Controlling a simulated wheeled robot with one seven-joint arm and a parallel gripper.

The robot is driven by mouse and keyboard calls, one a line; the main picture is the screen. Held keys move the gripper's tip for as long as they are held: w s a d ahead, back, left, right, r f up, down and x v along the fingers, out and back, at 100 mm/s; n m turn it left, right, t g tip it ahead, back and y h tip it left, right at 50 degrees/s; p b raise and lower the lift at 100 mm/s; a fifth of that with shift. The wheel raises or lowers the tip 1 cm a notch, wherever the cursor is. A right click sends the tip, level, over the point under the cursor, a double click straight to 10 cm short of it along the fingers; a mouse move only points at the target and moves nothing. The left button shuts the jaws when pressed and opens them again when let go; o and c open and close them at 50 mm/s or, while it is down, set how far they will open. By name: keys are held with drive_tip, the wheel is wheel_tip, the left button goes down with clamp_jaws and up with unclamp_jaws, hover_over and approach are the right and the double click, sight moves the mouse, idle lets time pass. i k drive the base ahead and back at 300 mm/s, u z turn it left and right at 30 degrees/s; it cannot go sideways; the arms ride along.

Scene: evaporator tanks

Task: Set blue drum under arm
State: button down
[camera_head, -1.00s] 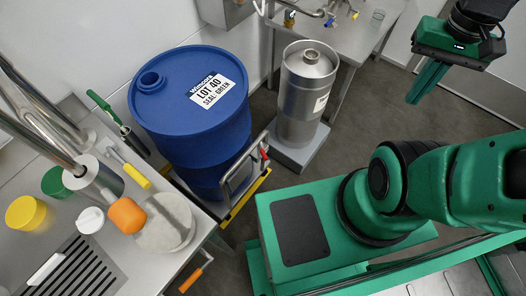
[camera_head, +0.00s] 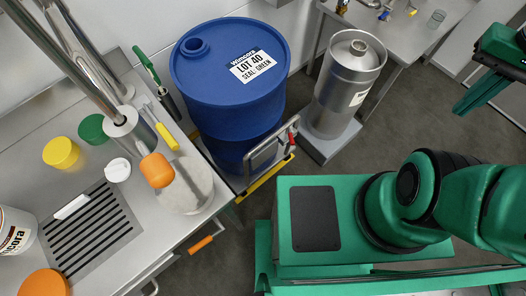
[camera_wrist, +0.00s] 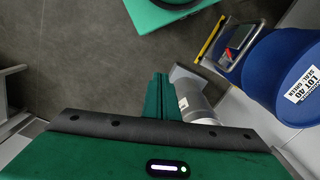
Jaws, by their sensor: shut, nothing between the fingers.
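In the wrist view the drum (camera_wrist: 268,75) is at the right. My green gripper (camera_head: 470,92) is at the upper right of the head view, far from the drum. In the wrist view its fingers (camera_wrist: 160,80) are together and empty.
A steel canister (camera_head: 345,85) stands on a grey base right of the drum. The steel bench (camera_head: 120,235) holds yellow and green lids, a white cap and a drain grille. A white bucket (camera_head: 15,235) is at the left edge. Grey floor (camera_wrist: 85,60) is open before my gripper.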

sight(230, 74)
drive_tip(key=z, duration=0.6)
drive_tip(key=k, duration=1.4)
drive_tip(key=u, duration=0.7)
drive_tip(key=i, duration=0.5)
drive_tip(key=u, duration=0.05)
